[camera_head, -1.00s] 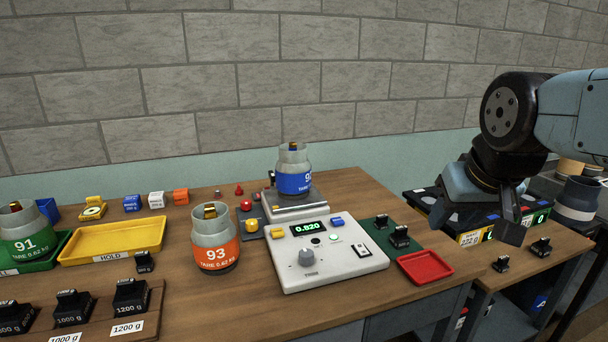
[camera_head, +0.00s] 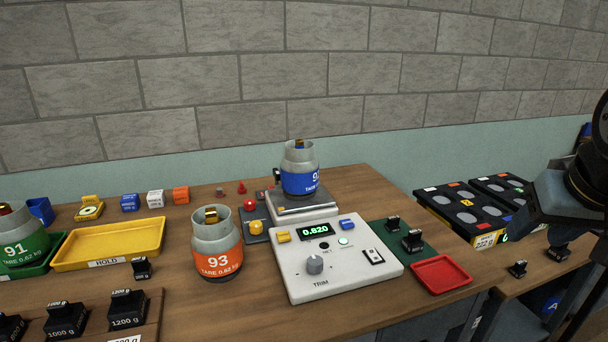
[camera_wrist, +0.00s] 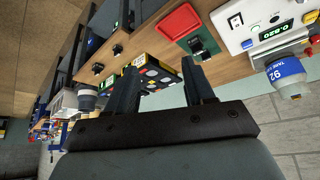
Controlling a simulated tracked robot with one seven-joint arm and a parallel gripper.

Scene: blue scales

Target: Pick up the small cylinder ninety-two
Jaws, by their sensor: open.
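The small cylinder 92 (camera_head: 300,180) has a grey body, a blue band and a brass-coloured top. It stands upright on the scale's weighing plate (camera_head: 318,204), behind the display reading 0.820. In the wrist view the cylinder (camera_wrist: 287,72) is at the right, sideways, its band reading 92. My gripper (camera_wrist: 159,67) is open with nothing between its fingers. In the head view it is at the far right, partly cut off by the frame edge, well apart from the cylinder.
Cylinder 93 (camera_head: 217,263), with an orange band, stands left of the scale console (camera_head: 330,285). Green cylinder 91 (camera_head: 22,250) is at far left, near the yellow tray (camera_head: 70,252). A red tray (camera_head: 441,276) and black racks (camera_head: 466,228) lie to the right.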

